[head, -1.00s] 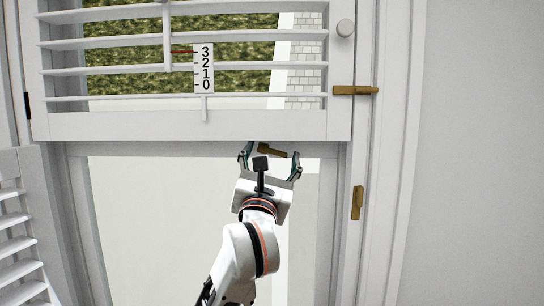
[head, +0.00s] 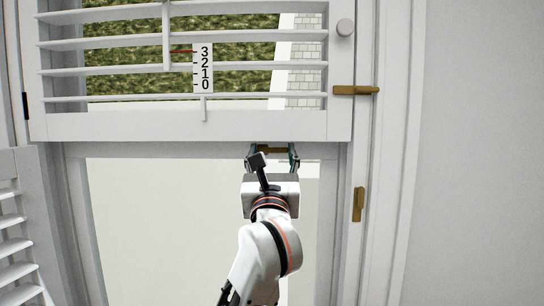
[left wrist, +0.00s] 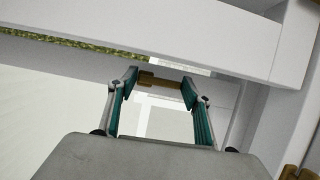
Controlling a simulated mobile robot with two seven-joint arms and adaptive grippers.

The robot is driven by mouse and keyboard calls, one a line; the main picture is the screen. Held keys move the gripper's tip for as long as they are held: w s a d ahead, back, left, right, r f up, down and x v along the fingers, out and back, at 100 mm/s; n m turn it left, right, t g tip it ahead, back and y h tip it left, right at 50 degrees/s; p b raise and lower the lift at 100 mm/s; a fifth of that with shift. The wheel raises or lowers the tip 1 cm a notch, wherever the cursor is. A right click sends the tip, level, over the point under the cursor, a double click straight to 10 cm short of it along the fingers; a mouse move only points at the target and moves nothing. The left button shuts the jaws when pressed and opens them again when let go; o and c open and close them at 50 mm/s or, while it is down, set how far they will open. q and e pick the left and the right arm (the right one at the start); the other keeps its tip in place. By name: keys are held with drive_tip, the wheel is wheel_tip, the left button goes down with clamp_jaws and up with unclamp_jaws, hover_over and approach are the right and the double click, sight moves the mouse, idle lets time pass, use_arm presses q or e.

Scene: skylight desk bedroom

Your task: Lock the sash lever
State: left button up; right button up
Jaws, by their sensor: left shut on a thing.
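The brass sash lever (head: 272,149) sits on the window's rail just below the shutter panel, partly hidden by my gripper. It also shows in the left wrist view (left wrist: 162,83), lying crosswise between the fingertips. My left gripper (head: 272,156) reaches up to it from below, with one finger at each end of the lever. In the left wrist view the gripper (left wrist: 160,85) is shut on the lever, one fingertip at each end. My right gripper is not in view.
The white louvred shutter (head: 190,126) hangs above my gripper, its bottom rail close over the fingers. A brass latch (head: 354,90) and a second brass handle (head: 358,204) are on the frame at right. Another louvred shutter (head: 14,222) stands at lower left.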

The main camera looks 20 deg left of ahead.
use_arm(q)
drive_tip(key=o, duration=1.1)
drive_tip(key=shift+d, duration=0.1)
drive_tip(key=v, duration=0.7)
drive_tip(key=shift+s+d+f, duration=0.1)
drive_tip(key=shift+s, duration=0.15)
